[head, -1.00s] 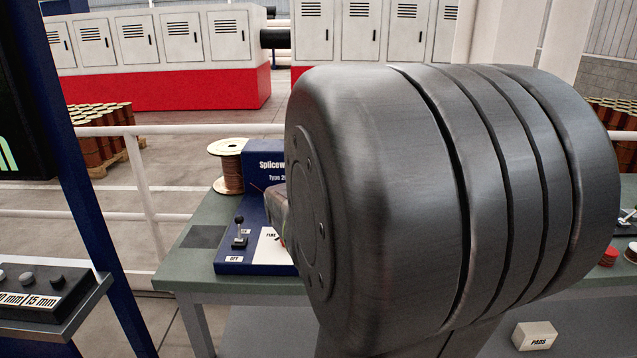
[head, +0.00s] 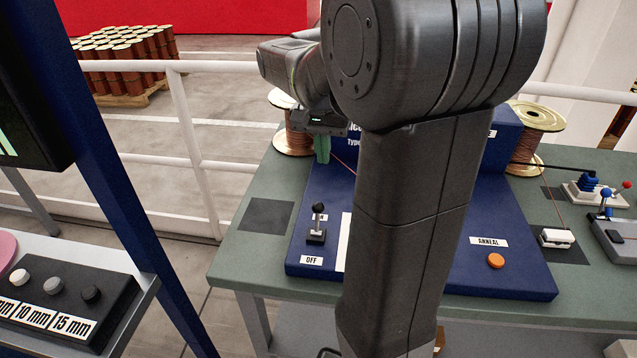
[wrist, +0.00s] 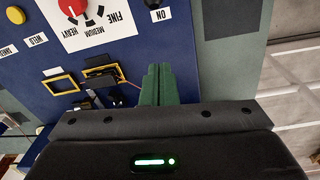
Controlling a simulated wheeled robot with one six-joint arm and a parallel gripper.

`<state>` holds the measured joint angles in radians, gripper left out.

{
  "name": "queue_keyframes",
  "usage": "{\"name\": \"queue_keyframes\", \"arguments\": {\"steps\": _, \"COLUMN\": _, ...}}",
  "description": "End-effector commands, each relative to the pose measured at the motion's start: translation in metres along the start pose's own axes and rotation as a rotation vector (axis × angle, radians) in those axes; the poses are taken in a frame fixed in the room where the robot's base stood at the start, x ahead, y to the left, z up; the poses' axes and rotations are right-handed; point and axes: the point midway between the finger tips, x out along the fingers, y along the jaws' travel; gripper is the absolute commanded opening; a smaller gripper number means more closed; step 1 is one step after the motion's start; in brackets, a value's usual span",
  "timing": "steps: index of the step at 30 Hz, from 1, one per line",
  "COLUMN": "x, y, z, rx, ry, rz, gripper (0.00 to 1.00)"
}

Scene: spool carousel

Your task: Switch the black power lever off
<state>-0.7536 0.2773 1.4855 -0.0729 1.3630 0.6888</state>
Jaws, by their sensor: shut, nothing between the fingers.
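The black power lever (head: 318,215) stands on the blue machine panel (head: 455,262), with the white OFF label (head: 311,260) in front of its base. Its round knob looks raised; I cannot tell which way it leans. In the wrist view, the lever's dark tip (wrist: 152,4) is cut by the top edge, just beyond the ON label (wrist: 160,15). My gripper (head: 322,158) hangs above the back of the panel, behind and above the lever, apart from it. Its green fingers (wrist: 159,70) are shut together and empty.
Copper wire spools (head: 292,125) flank the panel on the green bench (head: 235,245). A thin wire runs close to my fingers. A red knob (wrist: 72,5) and yellow-framed parts (wrist: 60,85) lie beside them. A button box (head: 60,310) and blue post stand left.

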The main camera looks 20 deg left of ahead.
Motion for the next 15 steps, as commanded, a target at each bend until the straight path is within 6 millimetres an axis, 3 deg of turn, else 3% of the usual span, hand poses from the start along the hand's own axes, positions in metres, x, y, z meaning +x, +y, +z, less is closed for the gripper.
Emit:
{"name": "queue_keyframes", "arguments": {"steps": 9, "x": 0.002, "y": 0.0, "z": 0.0, "rx": 0.0, "ry": -0.001, "rz": 0.001, "gripper": 0.0}}
{"name": "queue_keyframes", "arguments": {"steps": 15, "x": 0.025, "y": 0.001, "z": 0.001, "rx": 0.0, "ry": -0.003, "rz": 0.002, "gripper": 0.0}}
